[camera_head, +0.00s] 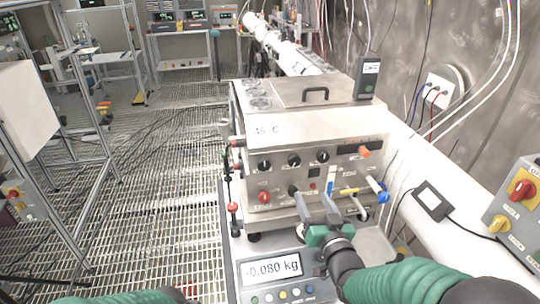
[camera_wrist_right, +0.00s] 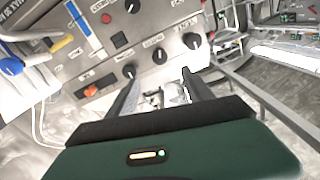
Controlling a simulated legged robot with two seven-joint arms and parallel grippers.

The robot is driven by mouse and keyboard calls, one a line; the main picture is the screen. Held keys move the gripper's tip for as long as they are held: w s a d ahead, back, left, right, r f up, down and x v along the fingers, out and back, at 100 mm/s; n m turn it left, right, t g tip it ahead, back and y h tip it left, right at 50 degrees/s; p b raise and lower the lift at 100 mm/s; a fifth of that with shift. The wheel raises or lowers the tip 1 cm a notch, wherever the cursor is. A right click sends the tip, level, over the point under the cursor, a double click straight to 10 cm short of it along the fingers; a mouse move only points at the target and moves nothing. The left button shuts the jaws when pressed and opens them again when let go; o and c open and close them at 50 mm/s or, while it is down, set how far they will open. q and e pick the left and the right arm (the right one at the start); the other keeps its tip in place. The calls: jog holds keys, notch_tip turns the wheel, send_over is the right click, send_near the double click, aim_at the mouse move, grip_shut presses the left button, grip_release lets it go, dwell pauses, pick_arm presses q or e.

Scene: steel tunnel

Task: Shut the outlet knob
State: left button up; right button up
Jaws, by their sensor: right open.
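The steel machine (camera_head: 270,130) on the bench has a front panel with several black knobs, among them a left (camera_head: 264,165), a middle (camera_head: 294,160) and a right one (camera_head: 323,156). A lower black knob (camera_head: 293,190) sits near my fingers. The labels are too small to tell which is the outlet knob. My right gripper (camera_head: 315,203) is open and empty, its fingers pointing at the panel. In the right wrist view, the gripper (camera_wrist_right: 160,78) has black knobs (camera_wrist_right: 129,71), (camera_wrist_right: 159,56) and (camera_wrist_right: 191,40) just beyond its fingertips. My left gripper is out of view; only its green sleeve shows.
A scale (camera_head: 270,270) reading -0.080 kg stands in front. A grey box with a red switch (camera_head: 521,188) is at right.

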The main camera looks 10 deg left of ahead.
jog(key=p, duration=0.3)
send_near(295, 163)
jog(key=x, duration=0.7)
jog(key=shift+w+a+r, duration=0.15)
jog(key=shift+w, duration=0.15)
jog(key=shift+w+p, duration=0.3)
jog(key=shift+w, duration=0.15)
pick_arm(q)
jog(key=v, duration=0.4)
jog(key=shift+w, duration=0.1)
pick_arm(e)
jog(key=shift+w, duration=0.1)
jog(key=shift+a, duration=0.1)
grip_shut()
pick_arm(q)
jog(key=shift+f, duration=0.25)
